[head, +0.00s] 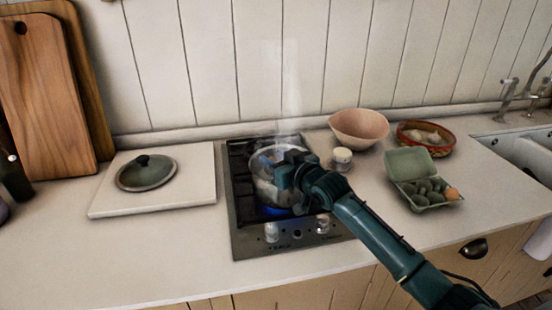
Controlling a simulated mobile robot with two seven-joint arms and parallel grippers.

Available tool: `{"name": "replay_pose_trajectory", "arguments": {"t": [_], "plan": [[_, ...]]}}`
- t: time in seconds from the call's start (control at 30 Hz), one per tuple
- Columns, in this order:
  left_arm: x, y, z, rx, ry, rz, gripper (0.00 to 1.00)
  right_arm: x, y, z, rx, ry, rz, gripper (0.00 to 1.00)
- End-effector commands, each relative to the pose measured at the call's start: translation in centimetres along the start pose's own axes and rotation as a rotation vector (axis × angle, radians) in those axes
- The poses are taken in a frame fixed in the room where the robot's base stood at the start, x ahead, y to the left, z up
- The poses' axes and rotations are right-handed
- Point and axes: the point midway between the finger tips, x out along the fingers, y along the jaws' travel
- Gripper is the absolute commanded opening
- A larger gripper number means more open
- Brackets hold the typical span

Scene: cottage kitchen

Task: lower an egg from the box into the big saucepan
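The big saucepan (264,188) stands on the hob with a blue flame under it and steam rising above it. My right gripper (282,176) is over the saucepan, at its rim or just above it. The wrist hides the fingertips, so I cannot tell if they are open or hold an egg. The green egg box (407,163) is open on the counter at the right. One brown egg (452,193) shows at its right front corner; the cups beside it look empty. My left gripper is not in view.
A lid (146,175) lies on a pale board (195,180) left of the hob (240,235). A pink bowl (358,128), a small jar (342,158) and a red-rimmed basket (426,136) stand to the right. The sink (528,150) is at far right. The front left counter is clear.

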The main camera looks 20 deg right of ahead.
Motion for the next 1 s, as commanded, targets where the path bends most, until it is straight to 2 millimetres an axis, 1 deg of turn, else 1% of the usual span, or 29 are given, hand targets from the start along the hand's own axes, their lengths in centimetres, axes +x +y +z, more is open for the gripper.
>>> {"name": "replay_pose_trajectory", "arguments": {"t": [0.03,0.2,0.27,0.47,0.57,0.67,0.73,0.77,1.0], "plan": [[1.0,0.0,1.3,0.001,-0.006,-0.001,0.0,0.1,-0.1,0.7,-0.001,-0.006,0.0,0.42],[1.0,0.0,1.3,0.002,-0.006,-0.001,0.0,0.1,-0.1,0.7,-0.001,-0.007,0.0,0.56],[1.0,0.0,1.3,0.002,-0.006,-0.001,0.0,0.1,-0.1,0.8,-0.001,-0.008,0.0,0.6],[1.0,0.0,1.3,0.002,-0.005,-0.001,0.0,0.1,-0.1,0.9,-0.001,-0.01,0.0,0.6],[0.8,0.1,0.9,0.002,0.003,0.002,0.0,0.1,-0.1,0.9,-0.001,-0.01,-0.001,0.6],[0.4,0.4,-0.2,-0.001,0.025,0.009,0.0,0.1,-0.1,0.9,-0.001,-0.011,-0.001,0.6],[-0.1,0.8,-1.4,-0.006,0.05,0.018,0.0,0.1,-0.1,0.9,-0.002,-0.012,0.0,0.6],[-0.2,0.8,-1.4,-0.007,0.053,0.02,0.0,-0.3,-0.1,1.1,-0.002,-0.013,0.0,0.6],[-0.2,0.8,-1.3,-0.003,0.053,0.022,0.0,-5.5,-0.1,0.8,-0.003,-0.011,0.0,0.6]]}}
